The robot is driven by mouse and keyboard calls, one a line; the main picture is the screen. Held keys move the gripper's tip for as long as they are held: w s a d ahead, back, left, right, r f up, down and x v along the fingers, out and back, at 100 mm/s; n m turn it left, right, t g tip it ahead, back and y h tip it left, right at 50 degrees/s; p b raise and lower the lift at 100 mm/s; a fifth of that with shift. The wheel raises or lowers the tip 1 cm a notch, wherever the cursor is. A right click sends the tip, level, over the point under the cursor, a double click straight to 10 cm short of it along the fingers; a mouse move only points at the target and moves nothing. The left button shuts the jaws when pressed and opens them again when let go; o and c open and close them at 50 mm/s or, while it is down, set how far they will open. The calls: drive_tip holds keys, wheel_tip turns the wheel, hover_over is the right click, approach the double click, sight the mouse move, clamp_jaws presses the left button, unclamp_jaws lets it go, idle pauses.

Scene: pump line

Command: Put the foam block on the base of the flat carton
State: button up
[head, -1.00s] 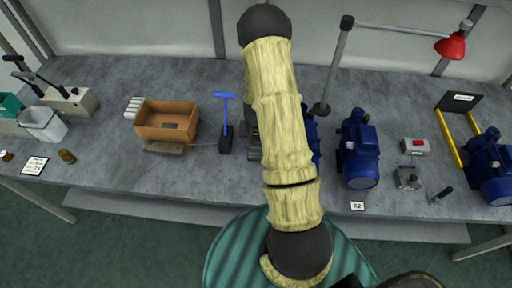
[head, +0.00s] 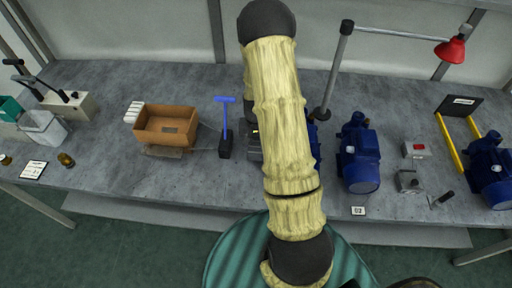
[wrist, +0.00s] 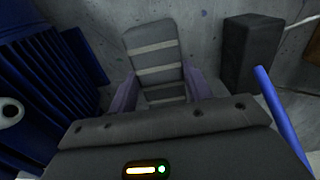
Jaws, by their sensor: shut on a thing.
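My gripper (wrist: 160,95) points down at the bench with both fingers around a dark grey block with pale cross bands (wrist: 154,50), which shows beyond the fingertips. I cannot tell for sure whether this is the foam block. In the head view my arm hides most of my gripper and all of the banded block. A brown open-topped carton (head: 165,140) stands left of my gripper on the bench, apart from it. A flat greyish-brown piece (head: 163,152) shows under its front edge. A white ribbed block (head: 133,112) lies at the carton's left side.
A blue T-handled tool (head: 225,118) with a dark block-shaped foot (wrist: 250,50) stands between carton and gripper. Blue motors (head: 358,155) stand to the right; one is close left in the wrist view (wrist: 45,85). A red lamp (head: 452,48) overhangs the right side.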

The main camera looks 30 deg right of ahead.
wheel_tip(320, 180, up, 7)
drive_tip(key=shift+f+b, duration=0.2)
drive_tip(key=shift+b, duration=0.15)
idle(0.4)
